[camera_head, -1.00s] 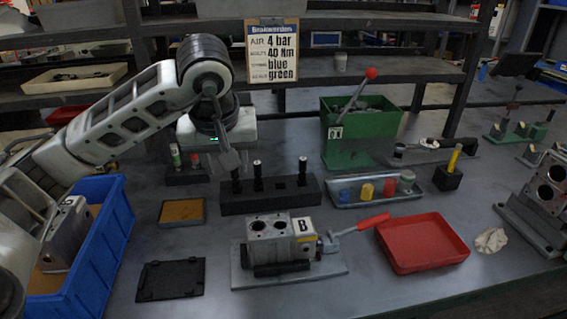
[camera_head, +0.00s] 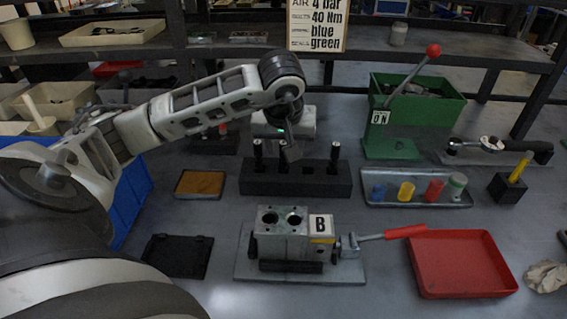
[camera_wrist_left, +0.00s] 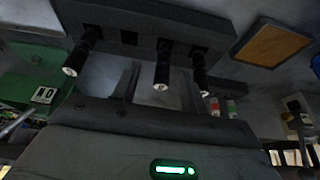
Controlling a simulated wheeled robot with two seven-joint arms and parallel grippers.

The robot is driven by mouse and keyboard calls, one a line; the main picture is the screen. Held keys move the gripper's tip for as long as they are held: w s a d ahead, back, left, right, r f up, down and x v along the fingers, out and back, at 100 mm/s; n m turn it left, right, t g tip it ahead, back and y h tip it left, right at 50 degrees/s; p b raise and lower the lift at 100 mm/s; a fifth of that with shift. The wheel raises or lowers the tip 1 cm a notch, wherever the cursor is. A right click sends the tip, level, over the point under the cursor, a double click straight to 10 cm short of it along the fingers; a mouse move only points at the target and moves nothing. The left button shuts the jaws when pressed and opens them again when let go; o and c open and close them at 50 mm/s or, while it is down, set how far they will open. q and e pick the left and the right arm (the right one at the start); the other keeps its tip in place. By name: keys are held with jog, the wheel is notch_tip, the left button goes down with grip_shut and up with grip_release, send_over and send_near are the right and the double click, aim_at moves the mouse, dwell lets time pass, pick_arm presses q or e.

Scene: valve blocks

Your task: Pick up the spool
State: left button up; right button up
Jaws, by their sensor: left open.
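Three black spools with pale tips stand upright in a long black rack (camera_head: 250,186): a left one (camera_head: 258,156), a middle one (camera_head: 283,160) and a right one (camera_head: 334,158). My left gripper (camera_head: 291,151) is open above the rack, close to the middle spool and partly covering it. In the left wrist view the middle spool (camera_wrist_left: 162,65) appears between the two open fingers (camera_wrist_left: 157,85). Another spool (camera_wrist_left: 82,52) is to their left and one (camera_wrist_left: 201,76) is at the right finger. I cannot tell whether a finger touches a spool. My right gripper is not seen.
A valve block marked B (camera_head: 284,243) sits on a plate in front of the rack. A red tray (camera_head: 462,292) is at right front, a green bin with a lever (camera_head: 392,145) behind right, and a tray of coloured parts (camera_head: 415,201) right. A blue bin (camera_head: 132,190) is left.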

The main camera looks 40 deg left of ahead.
aim_at(283, 162)
pick_arm(q)
jog(key=x, duration=0.5)
jog(key=shift+w+a, duration=0.15)
jog(key=shift+a, duration=0.2)
jog(key=shift+c, duration=0.3)
jog(key=shift+r, duration=0.1)
grip_shut()
